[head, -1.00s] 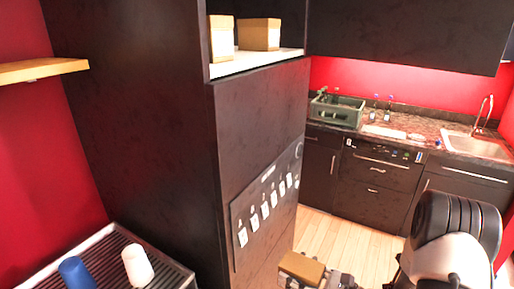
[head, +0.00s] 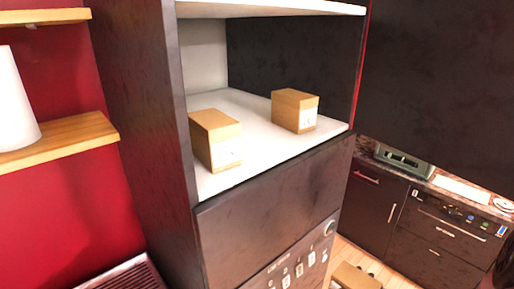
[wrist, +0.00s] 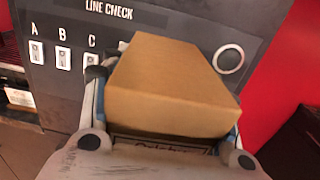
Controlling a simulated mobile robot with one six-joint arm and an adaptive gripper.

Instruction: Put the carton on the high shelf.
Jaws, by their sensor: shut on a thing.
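A plain brown carton (wrist: 165,85) is between the two fingers of my gripper (wrist: 164,70), which is shut on it. Its top and near end show in the wrist view. In the head view the held carton (head: 355,278) shows at the bottom edge, well below the shelf level; most of my gripper is cut off there. A white shelf (head: 255,112) in the dark cabinet bears two brown cartons, one at the front left (head: 214,138) and one farther right (head: 294,110). Another white board (head: 270,8) is above it. Which is the high shelf is not marked.
The cabinet's left side wall (head: 140,110) and front panel (head: 270,200) bound the shelf. Bare shelf lies between and behind the cartons. A panel marked LINE CHECK (wrist: 110,15) is close beyond the held carton. Wooden wall shelves (head: 70,140) are at left, a counter at right.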

